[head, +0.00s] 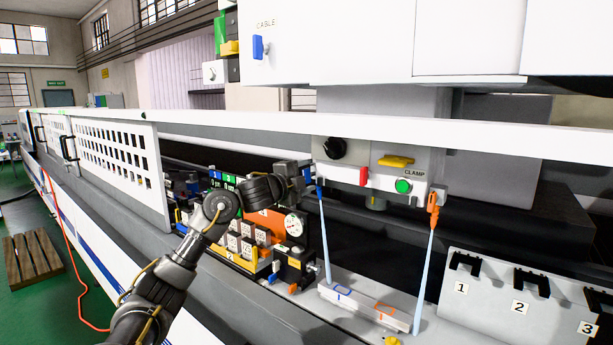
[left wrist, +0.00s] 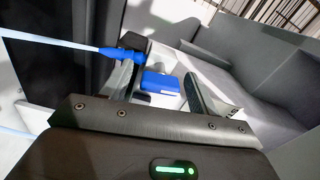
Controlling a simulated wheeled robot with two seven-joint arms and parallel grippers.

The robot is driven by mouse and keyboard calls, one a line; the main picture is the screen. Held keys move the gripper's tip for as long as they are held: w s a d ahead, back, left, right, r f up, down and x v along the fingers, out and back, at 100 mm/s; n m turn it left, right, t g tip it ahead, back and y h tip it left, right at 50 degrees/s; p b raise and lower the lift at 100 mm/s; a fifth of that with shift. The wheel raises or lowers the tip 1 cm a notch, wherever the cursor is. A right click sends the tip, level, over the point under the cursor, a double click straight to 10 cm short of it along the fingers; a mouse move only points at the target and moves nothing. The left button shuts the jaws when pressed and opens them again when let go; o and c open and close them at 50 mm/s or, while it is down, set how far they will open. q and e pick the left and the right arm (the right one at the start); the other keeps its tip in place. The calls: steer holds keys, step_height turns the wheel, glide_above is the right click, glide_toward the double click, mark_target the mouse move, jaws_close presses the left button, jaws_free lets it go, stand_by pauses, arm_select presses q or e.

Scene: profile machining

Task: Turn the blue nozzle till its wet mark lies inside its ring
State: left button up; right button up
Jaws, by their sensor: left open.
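The blue nozzle (head: 319,190) hangs at the machine head and sends a pale jet down to the light plate (head: 363,303). The jet ends near the plate's left edge, just left of the blue ring (head: 343,291); the wet mark itself is too small to make out. My left gripper (head: 308,178) is at the nozzle. In the left wrist view, my open gripper (left wrist: 158,88) has a blue block (left wrist: 160,82) between its fingers. The blue nozzle (left wrist: 122,53) lies by the left finger, its jet running left; I cannot tell whether they touch. My right gripper is out of view.
An orange nozzle (head: 433,203) sends its jet down past the plate's right end; an orange ring (head: 385,311) is on the plate. A clamp panel (head: 372,168) is beside my gripper. A gauge block (head: 294,224) stands below my arm. A numbered rack (head: 520,295) is at right.

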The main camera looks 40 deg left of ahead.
arm_select(q)
jaws_close()
steer(key=shift+n+p, duration=0.4)
steer(key=shift+p, duration=0.05)
steer(key=shift+n, duration=0.4)
jaws_free()
steer(key=shift+s, duration=0.1)
